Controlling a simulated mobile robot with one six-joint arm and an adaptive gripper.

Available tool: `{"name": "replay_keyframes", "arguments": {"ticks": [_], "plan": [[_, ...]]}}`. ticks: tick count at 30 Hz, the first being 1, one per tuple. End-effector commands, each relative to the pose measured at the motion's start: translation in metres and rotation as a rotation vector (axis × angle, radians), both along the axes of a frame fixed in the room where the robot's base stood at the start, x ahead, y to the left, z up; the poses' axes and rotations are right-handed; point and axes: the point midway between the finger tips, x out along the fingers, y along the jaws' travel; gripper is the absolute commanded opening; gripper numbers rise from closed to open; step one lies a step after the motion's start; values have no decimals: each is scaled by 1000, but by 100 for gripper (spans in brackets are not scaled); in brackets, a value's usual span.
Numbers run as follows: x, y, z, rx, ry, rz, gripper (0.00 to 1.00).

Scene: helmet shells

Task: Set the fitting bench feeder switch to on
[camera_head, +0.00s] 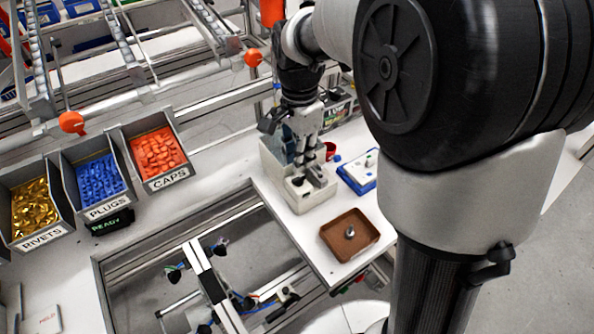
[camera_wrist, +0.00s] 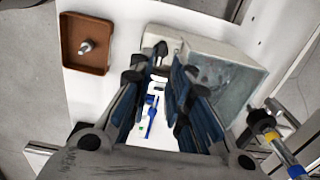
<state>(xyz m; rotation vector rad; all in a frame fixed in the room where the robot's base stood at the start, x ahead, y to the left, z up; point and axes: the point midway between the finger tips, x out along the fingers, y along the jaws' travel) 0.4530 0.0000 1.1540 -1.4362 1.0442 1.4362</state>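The feeder is a pale beige box (camera_head: 305,201) on the white bench, below my gripper. In the wrist view the box (camera_wrist: 226,58) is at the upper right. A small dark part (camera_wrist: 160,48), possibly the switch lever, shows just beyond and between my fingertips; its on or off position cannot be told. In the head view a dark spot (camera_head: 297,181) shows on the box top beside a fingertip. My gripper (camera_head: 312,180) points down at the box's front. Its fingers (camera_wrist: 160,70) are apart with a gap between them. Contact with the switch cannot be told.
A brown tray (camera_head: 329,236) with a metal part stands in front of the box. A blue tray (camera_head: 353,183) and a red cup (camera_head: 331,150) are at its right. Bins of rivets (camera_head: 33,208), plugs (camera_head: 99,179) and caps (camera_head: 157,152) stand left. My arm covers the right.

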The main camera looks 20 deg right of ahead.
Motion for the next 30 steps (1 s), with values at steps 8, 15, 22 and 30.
{"name": "replay_keyframes", "arguments": {"ticks": [8,15,22,30], "plan": [[0,0,-50,0,2,1,18],[0,0,-61,0,0,1,18],[0,0,-61,0,0,1,18],[0,0,-61,0,0,1,0]]}}
